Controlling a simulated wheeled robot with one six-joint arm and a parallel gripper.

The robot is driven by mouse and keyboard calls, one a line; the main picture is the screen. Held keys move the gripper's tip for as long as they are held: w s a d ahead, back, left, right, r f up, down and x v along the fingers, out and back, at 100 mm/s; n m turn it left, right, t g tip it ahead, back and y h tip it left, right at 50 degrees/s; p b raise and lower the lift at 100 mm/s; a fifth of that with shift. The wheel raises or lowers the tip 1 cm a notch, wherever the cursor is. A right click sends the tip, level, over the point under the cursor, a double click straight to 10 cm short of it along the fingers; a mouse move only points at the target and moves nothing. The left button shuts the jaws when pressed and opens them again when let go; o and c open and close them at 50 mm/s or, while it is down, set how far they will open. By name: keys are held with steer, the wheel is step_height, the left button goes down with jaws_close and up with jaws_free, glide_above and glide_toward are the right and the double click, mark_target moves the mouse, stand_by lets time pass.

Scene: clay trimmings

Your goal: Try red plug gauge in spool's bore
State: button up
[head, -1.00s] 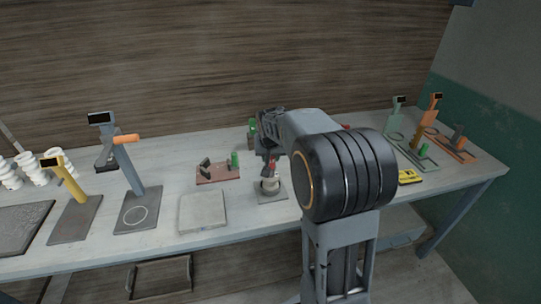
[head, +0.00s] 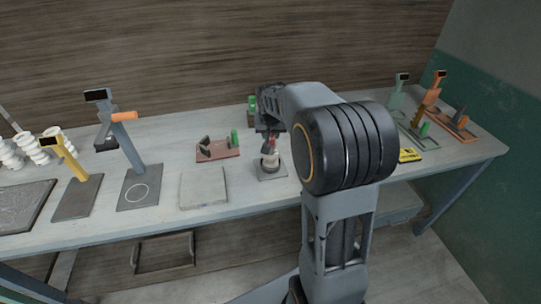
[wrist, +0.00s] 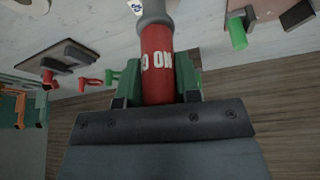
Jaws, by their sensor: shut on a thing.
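My gripper (head: 270,128) is shut on the red plug gauge (wrist: 157,65), with green fingers on either side of its red handle. White lettering shows on the handle, and a grey section leaves the top edge of the wrist view. In the head view the red gauge (head: 271,145) points down, directly over the pale spool (head: 270,161). The spool stands upright on a small grey plate (head: 279,173). The gauge's lower end and the spool's bore are hidden, so I cannot tell whether the tip is inside.
A reddish stand (head: 219,153) with a green piece is left of the spool, and a grey slab (head: 204,188) lies nearer. Grey (head: 142,190) and yellow (head: 69,160) display stands are further left. A yellow item (head: 409,155) and more stands are at right.

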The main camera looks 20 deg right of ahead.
steer(key=shift+s+f, duration=0.1)
steer(key=shift+f, duration=0.1)
steer(key=shift+r+p, duration=1.75)
steer(key=shift+r, duration=0.85)
